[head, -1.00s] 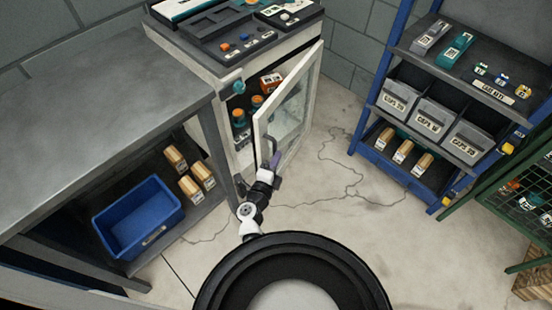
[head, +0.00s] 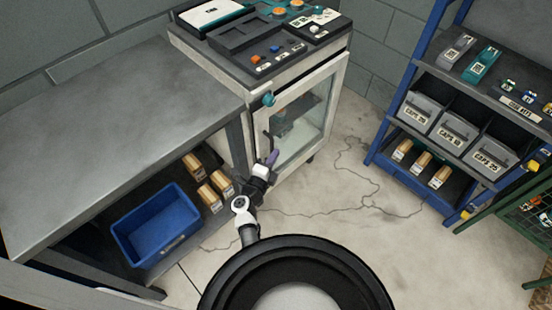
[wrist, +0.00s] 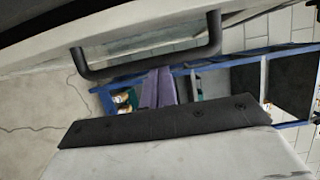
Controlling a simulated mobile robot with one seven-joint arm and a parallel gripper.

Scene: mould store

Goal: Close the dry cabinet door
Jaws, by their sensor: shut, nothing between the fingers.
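The dry cabinet (head: 258,75) stands beside the grey workbench. Its white-framed glass door (head: 304,116) lies across the front and looks flush with the body, though a thin gap cannot be ruled out. The dark bar handle (head: 267,141) is on the door's left side; it spans the upper part of the wrist view (wrist: 150,67). My gripper (head: 273,157) is at the lower left of the door, close to the handle. Its purple fingers (wrist: 158,88) are together and empty beside the handle bar; contact with the door cannot be told.
The grey workbench (head: 110,130) is at left, with a blue crate (head: 155,232) and several small boxes on its lower shelf. A blue shelf rack (head: 408,90) with grey bins stands at right, near a green mesh rack (head: 500,215). The floor between is clear.

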